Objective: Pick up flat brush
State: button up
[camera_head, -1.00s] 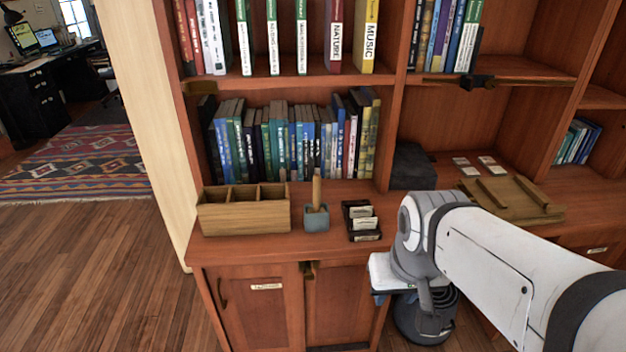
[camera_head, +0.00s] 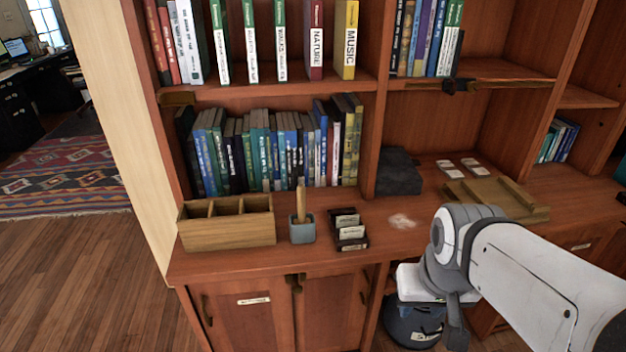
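A grey-blue square cup (camera_head: 302,231) stands on the wooden counter. One upright wooden handle (camera_head: 301,200) rises from it, probably the flat brush's; its lower end is hidden in the cup, so I cannot see the bristles. My arm reaches in from the right, its wrist to the right of the cup and apart from it. I cannot make out the gripper's fingers or anything held.
A wooden compartment box (camera_head: 228,231) stands left of the cup, and a dark card holder (camera_head: 349,230) stands right. A pale dusty patch (camera_head: 402,221) lies beyond it. A wooden tray (camera_head: 520,205) and dark block (camera_head: 398,173) are further right. Shelved books stand behind.

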aim_at(300, 189)
jog(key=u, duration=0.05)
jog(key=i, duration=0.95)
jog(key=z, duration=0.05)
